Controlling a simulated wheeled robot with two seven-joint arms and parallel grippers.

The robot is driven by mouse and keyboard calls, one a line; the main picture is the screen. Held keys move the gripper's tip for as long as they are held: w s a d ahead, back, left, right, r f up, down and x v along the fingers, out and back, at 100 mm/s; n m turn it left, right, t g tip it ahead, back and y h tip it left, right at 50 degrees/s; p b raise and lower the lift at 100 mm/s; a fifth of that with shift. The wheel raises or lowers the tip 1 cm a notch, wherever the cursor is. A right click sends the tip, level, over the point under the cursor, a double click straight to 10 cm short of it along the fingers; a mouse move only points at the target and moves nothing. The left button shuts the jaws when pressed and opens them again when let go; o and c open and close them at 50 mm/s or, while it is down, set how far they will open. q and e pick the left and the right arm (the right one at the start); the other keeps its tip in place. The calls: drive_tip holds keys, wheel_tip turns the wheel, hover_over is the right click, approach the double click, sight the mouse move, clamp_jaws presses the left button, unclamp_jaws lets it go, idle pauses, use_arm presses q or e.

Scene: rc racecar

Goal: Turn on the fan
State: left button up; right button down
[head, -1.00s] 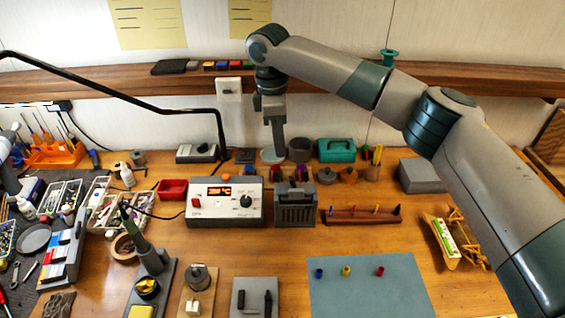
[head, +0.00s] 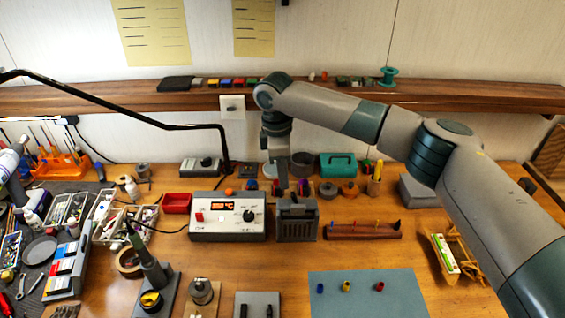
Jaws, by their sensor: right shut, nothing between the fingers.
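I cannot pick out a fan with certainty. A white wall plate (head: 239,103) with a small dark knob or toggle is on the wall just below the shelf. A grey slotted box (head: 297,230) stands on the bench. A control unit (head: 227,225) with a lit red display, a red switch and a dark dial stands left of it. My right gripper (head: 283,190) points down, shut and empty, just above or behind the slotted box; whether it touches is unclear. It is right of and lower than the wall plate. My left gripper is not in view.
A wooden shelf (head: 450,95) runs along the wall. A black bent arm (head: 130,115) crosses the left side. A teal case (head: 337,165) and small pots stand behind the slotted box. A blue-grey mat (head: 365,298) with small coloured parts lies in front.

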sight(294, 197)
drive_tip(key=f+p, duration=0.1)
drive_tip(key=f, duration=0.2)
drive_tip(key=shift+d+f, duration=0.15)
drive_tip(key=shift+d, duration=0.05)
drive_tip(key=shift+f, duration=0.65)
drive_tip(key=shift+w, duration=0.1)
